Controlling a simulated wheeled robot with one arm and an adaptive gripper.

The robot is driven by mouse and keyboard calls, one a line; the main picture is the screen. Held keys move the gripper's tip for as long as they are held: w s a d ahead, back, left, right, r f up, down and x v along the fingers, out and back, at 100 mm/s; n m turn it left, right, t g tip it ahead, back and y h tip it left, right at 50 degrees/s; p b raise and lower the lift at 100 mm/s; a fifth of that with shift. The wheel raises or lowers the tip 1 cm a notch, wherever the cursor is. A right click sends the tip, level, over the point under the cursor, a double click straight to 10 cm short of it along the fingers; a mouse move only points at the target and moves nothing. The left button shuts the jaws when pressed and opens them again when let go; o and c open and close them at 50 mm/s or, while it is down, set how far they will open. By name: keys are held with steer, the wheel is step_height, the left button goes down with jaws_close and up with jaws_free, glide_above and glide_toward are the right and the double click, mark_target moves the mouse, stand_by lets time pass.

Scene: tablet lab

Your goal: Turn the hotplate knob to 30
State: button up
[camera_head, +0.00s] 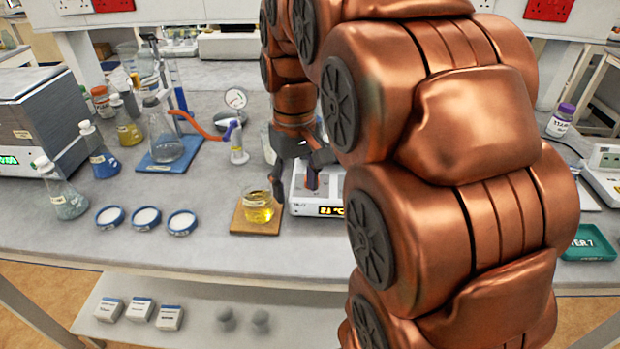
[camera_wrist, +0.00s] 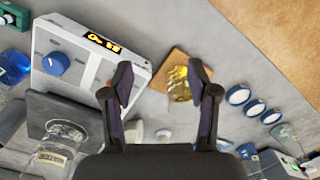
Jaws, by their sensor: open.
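The white hotplate (camera_head: 302,208) stands on the bench, partly hidden by my arm in the head view. In the wrist view, the hotplate (camera_wrist: 85,68) is at the upper left, with a round blue knob (camera_wrist: 55,63) and a small lit yellow display (camera_wrist: 103,42). I cannot read the display surely. My gripper (camera_head: 296,186) points down over the left part of the hotplate. In the wrist view, my gripper (camera_wrist: 160,74) is open and empty, with the knob to the left of both fingers and apart from them.
A beaker of yellow liquid (camera_head: 258,208) stands on a wooden board (camera_head: 243,227), close beside my gripper. A glass vessel (camera_wrist: 58,148) shows near a dark square plate (camera_wrist: 42,110). Three blue-rimmed dishes (camera_head: 145,218) and several flasks are further left. Bare bench lies in front.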

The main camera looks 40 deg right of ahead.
steer(key=shift+t, duration=0.3)
steer(key=w+d, duration=0.2)
steer(key=d, duration=0.1)
steer(key=w+d+r, duration=0.1)
steer(key=w+d, duration=0.1)
steer(key=d, duration=0.1)
steer(key=w+d+b, duration=0.1)
steer(key=w+d, duration=0.1)
steer(key=d, duration=0.1)
steer(key=shift+w+r, duration=0.1)
steer(key=shift+r, duration=0.2)
steer(key=shift+a+f+p, duration=0.15)
steer(key=shift+f+p, duration=0.1)
steer(key=shift+f, duration=1.7)
steer(key=shift+a+f+p, duration=0.1)
steer(key=shift+f+p, duration=0.15)
steer(key=shift+f, duration=1.65)
jaws_close()
